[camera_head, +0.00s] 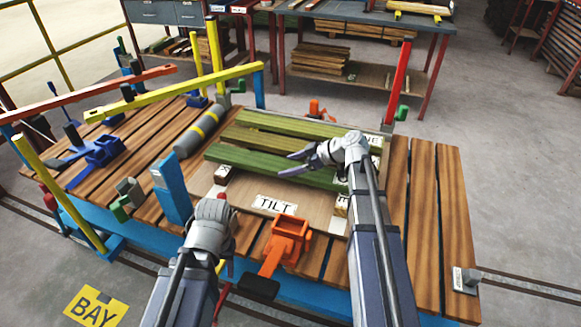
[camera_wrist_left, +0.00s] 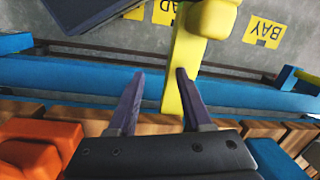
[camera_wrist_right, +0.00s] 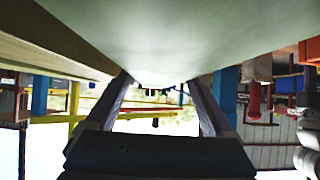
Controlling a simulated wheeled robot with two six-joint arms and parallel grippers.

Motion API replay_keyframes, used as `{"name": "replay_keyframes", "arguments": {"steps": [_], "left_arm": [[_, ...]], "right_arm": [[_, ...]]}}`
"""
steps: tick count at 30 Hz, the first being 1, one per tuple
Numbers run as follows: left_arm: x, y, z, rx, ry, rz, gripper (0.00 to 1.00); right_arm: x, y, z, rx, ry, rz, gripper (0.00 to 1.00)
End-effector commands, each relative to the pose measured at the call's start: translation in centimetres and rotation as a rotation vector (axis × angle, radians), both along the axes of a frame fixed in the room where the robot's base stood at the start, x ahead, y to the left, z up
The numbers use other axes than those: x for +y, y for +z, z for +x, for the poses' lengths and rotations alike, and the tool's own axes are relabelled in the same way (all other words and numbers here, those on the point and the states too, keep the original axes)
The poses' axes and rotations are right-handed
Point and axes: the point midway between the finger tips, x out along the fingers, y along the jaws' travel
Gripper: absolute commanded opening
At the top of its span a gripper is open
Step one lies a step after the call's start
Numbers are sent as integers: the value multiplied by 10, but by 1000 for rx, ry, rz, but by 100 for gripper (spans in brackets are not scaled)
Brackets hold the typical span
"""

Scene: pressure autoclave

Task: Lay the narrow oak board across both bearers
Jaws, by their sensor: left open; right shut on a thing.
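Several long green boards (camera_head: 275,160) lie side by side across the tilt plate; I cannot tell which is the narrow oak one. Pale bearer ends show at the left (camera_head: 222,173) and right (camera_head: 343,204), the rest hidden under boards. My right gripper (camera_head: 288,163) is over the nearer boards, shut on what looks like a green board; in the right wrist view a pale surface (camera_wrist_right: 165,35) fills the space above its fingers. My left gripper (camera_head: 212,212) is open near the front edge; the left wrist view shows its fingers (camera_wrist_left: 160,72) apart with a yellow bar behind.
An orange clamp (camera_head: 288,240) stands at the front edge beside the TILT label (camera_head: 276,205). Yellow (camera_head: 180,92) and red rails cross the back left. The slats (camera_head: 425,215) at the right are clear.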

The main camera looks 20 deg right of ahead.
Motion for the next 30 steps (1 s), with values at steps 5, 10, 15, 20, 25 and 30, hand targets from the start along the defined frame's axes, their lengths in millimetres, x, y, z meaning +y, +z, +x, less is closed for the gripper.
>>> {"name": "replay_keyframes", "arguments": {"steps": [5, 10, 15, 20, 25, 30], "left_arm": [[0, -3, 0, 0, 0, 0, 50], [0, -2, 0, 0, 0, 0, 50], [0, -1, 0, 0, 0, 0, 50], [0, 10, 0, 0, 0, 0, 50], [0, 32, 0, 0, 0, 0, 50], [0, 51, 0, 0, 0, 0, 50]], "right_arm": [[0, -3, 0, 0, 0, 0, 88], [0, -2, 0, 0, 0, 0, 100], [0, -1, 0, 0, 0, 0, 100], [-7, 10, -5, 0, -1, 0, 100], [-31, 32, -21, 1, -4, 0, 100], [-54, 51, -37, 0, -4, 0, 100]]}}
